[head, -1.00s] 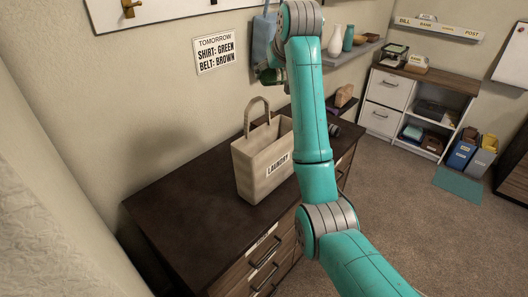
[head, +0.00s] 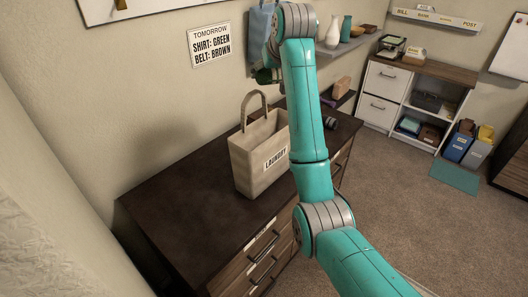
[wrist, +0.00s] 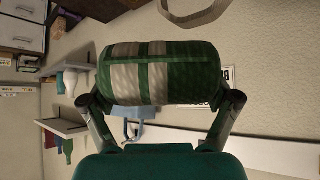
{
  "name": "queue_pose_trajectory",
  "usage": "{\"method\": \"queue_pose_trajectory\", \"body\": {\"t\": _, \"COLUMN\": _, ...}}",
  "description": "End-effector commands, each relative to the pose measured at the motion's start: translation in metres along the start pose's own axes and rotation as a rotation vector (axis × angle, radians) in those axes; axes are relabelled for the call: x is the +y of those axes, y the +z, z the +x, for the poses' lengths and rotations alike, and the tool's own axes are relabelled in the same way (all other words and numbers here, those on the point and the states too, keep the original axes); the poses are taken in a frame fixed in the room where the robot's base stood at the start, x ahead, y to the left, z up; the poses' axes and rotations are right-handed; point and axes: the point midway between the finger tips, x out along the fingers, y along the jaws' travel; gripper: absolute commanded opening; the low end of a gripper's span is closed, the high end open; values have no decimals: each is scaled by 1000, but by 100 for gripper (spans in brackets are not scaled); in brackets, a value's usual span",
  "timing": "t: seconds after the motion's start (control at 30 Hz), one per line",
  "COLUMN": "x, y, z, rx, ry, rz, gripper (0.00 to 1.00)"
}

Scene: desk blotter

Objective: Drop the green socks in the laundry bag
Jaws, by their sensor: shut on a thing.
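The green socks (wrist: 160,72) are a rolled bundle with pale grey stripes, filling the upper middle of the wrist view. My gripper (wrist: 161,98) is shut on them, one finger at each end of the roll. In the head view a bit of the dark green socks (head: 264,77) shows beside my arm's end, which hides most of the gripper. The laundry bag (head: 252,160), beige with a tall handle and a LAUNDRY label, stands upright on the dark dresser, below the gripper in the picture. A handle loop (wrist: 198,14) shows at the top of the wrist view, apart from the socks.
The dark dresser (head: 175,210) has bare top to the left of the bag. A white cabinet (head: 385,95) stands at the back right.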

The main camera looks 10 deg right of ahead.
Motion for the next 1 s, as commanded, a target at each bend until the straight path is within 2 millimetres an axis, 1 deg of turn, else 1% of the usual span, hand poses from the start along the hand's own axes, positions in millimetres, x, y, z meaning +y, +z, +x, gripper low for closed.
{"method": "queue_pose_trajectory", "body": {"t": 0.27, "x": 0, "y": 0, "z": 0, "rx": 1, "ry": 0, "rz": 0, "gripper": 47}}
{"method": "queue_pose_trajectory", "body": {"t": 0.3, "x": 0, "y": 0, "z": 0, "rx": 1, "ry": 0, "rz": 0, "gripper": 98}}
{"method": "queue_pose_trajectory", "body": {"t": 0.33, "x": 0, "y": 0, "z": 0, "rx": 1, "ry": 0, "rz": 0, "gripper": 100}}
{"method": "queue_pose_trajectory", "body": {"t": 0.63, "x": 0, "y": 0, "z": 0, "rx": 1, "ry": 0, "rz": 0, "gripper": 100}}
{"method": "queue_pose_trajectory", "body": {"t": 0.73, "x": 0, "y": 0, "z": -4, "rx": 2, "ry": 0, "rz": 0, "gripper": 100}}
{"method": "queue_pose_trajectory", "body": {"t": 0.87, "x": 0, "y": 0, "z": -19, "rx": 4, "ry": 0, "rz": 0, "gripper": 100}}
{"method": "queue_pose_trajectory", "body": {"t": 1.0, "x": 0, "y": 0, "z": -42, "rx": 4, "ry": 0, "rz": 0, "gripper": 100}}
